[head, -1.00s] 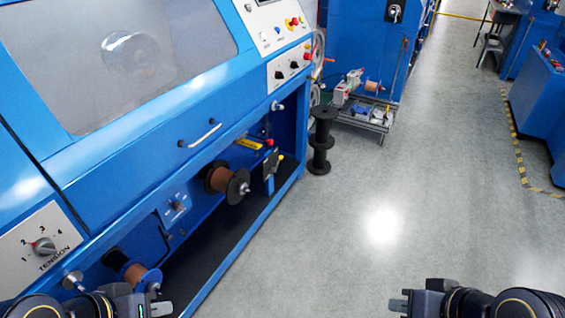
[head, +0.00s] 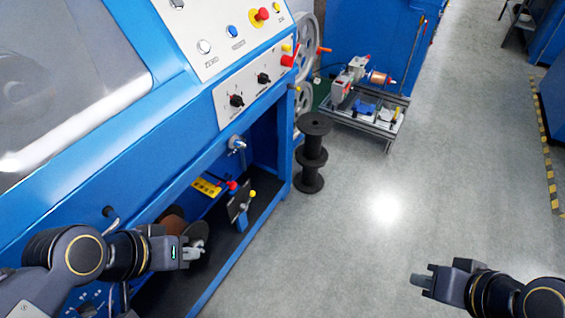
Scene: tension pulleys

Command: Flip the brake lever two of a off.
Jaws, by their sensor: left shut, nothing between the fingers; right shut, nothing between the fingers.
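The blue machine (head: 150,130) fills the left of the head view. In its lower bay is a small dark bracket (head: 239,203) with a red-tipped part (head: 231,185) and a yellow-tipped part (head: 252,194) on top. I cannot tell which part is brake lever two, and no label is readable. My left gripper (head: 197,250) is shut and empty, below and left of the bracket in the picture and in front of a copper spool (head: 174,219), partly hiding it. My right gripper (head: 422,281) is shut and empty over the floor at lower right.
A control panel (head: 245,90) with knobs and a red button is above the bay. A black stacked spool (head: 312,150) stands on the floor beside the machine. A metal cart (head: 375,120) is behind it. The floor (head: 400,220) at right is clear.

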